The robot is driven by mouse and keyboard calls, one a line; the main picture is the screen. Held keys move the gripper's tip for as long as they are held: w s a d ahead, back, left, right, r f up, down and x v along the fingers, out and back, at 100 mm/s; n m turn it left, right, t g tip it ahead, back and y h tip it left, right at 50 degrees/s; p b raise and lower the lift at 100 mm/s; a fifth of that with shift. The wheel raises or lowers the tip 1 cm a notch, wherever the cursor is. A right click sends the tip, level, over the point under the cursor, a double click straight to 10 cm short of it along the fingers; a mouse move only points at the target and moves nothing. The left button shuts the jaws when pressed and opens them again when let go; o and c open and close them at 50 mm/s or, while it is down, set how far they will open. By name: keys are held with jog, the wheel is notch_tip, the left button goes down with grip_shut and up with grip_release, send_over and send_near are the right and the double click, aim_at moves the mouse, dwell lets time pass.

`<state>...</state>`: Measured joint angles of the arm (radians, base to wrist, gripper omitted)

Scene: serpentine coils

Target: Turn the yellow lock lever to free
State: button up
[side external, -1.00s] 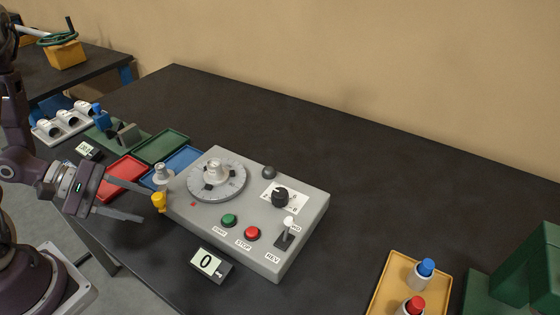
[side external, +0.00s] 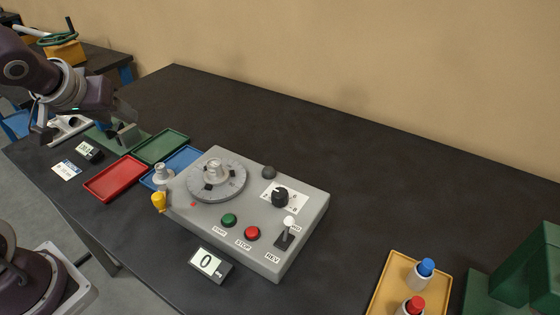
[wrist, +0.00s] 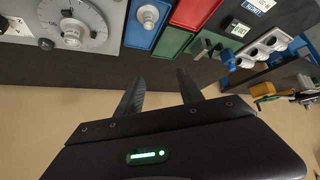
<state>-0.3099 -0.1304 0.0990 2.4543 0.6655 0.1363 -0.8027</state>
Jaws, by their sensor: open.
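The yellow lock lever (side external: 158,202) sits at the left corner of the grey control box (side external: 300,215), low against its side. It stands roughly upright in the side view; I cannot tell from its look whether that is locked or free. The wrist view does not show it. My gripper (side external: 85,125) is up and to the left of the lever, well apart from it, above the rack area. Its fingers are apart and empty in the wrist view (wrist: 160,77).
The box carries a grey dial (side external: 232,186), green button (side external: 229,220), red button (side external: 252,233), black knob (side external: 281,196) and white-tipped switch (side external: 287,228). Red (side external: 115,180), green (side external: 160,147) and blue trays lie behind-left. A "0" display (side external: 207,263) stands in front.

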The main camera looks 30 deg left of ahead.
jog(key=s+d+r+m+g+h, duration=0.1)
jog(key=s+d+r+m+h, duration=0.15)
jog(key=s+d, duration=0.5)
jog(key=s+d+r+m+g+h, duration=0.1)
jog(key=s+d+r+m+h, duration=0.2)
jog(key=s+d, duration=0.4)
jog(key=w+d+n+g, duration=0.2)
jog(key=w+d, duration=0.1)
jog(key=w, duration=0.5)
jog(key=w+d+n+g, duration=0.15)
jog(key=w+d, duration=0.25)
jog(key=w, duration=0.4)
jog(key=w+d+f+n, duration=0.1)
jog(key=w+d+f, duration=0.2)
jog(key=w+f, duration=0.1)
jog(key=w+d+f+n+g+y, duration=0.1)
jog(key=w+d+f+n, duration=0.1)
jog(key=f, duration=0.3)
jog(key=w+d+f+n, duration=0.1)
jog(key=w+d+f, duration=0.3)
jog(key=w, duration=0.1)
jog(key=shift+w+f+g+y, duration=0.25)
jog(key=shift+w+f+g, duration=0.1)
jog(key=shift+f, duration=0.05)
